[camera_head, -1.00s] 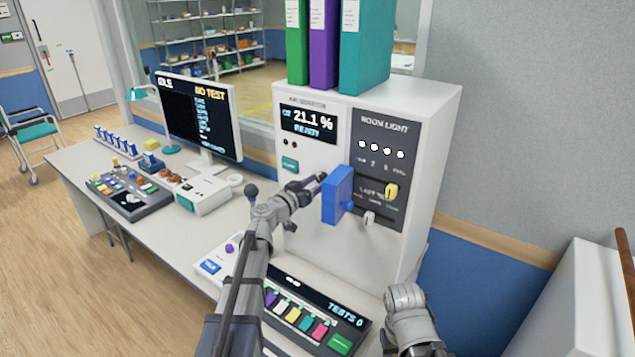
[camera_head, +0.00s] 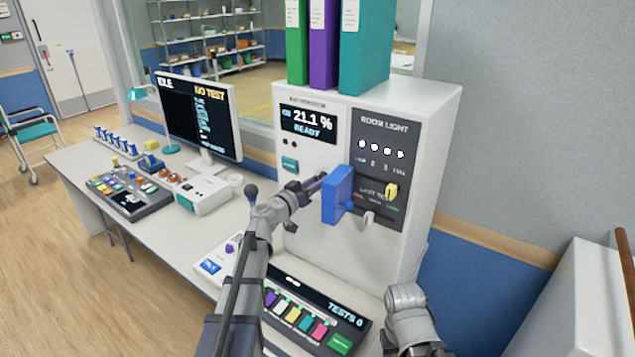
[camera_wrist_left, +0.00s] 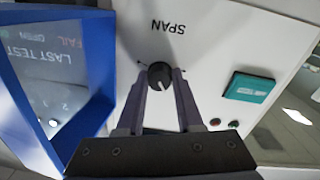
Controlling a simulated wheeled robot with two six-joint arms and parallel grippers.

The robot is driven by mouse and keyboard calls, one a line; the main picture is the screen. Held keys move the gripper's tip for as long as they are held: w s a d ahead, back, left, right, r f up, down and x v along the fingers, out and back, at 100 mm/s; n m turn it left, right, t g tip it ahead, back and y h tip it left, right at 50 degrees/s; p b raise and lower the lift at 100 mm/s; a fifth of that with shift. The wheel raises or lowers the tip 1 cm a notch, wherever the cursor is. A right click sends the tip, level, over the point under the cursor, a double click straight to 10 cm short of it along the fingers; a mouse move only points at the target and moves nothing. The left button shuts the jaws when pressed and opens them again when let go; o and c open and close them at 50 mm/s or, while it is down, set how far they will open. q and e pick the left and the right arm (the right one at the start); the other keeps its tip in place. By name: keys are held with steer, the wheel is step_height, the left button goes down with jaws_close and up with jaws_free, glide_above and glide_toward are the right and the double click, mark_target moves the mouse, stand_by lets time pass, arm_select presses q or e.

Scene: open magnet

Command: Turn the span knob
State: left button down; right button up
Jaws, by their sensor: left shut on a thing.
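The span knob (camera_wrist_left: 159,75) is a small dark round knob on a white panel, under the upside-down word SPAN in the left wrist view. My left gripper (camera_wrist_left: 160,82) is shut on it, one finger at each side. A pale pointer mark shows on the knob's face. In the head view my left gripper (camera_head: 318,182) reaches the white analyzer cabinet (camera_head: 310,245) beside the blue frame, and the knob itself is hidden there. The cabinet's display (camera_head: 308,123) reads 21.1 % and READY. My right gripper is not in view; only part of that arm shows.
A blue frame (camera_head: 338,195) juts out close beside my left gripper; it is also near in the left wrist view (camera_wrist_left: 98,55). A teal button (camera_head: 290,164) sits left of it. Binders (camera_head: 365,45) stand on top. A key panel (camera_head: 310,315) lies below my left arm.

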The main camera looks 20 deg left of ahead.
arm_select(q)
steer(key=shift+n, duration=1)
steer(key=c, duration=0.6)
jaws_free()
steer(key=shift+o, duration=0.2)
steer(key=v, duration=0.7)
steer(key=shift+s, duration=0.35)
steer(key=shift+a+f, duration=0.1)
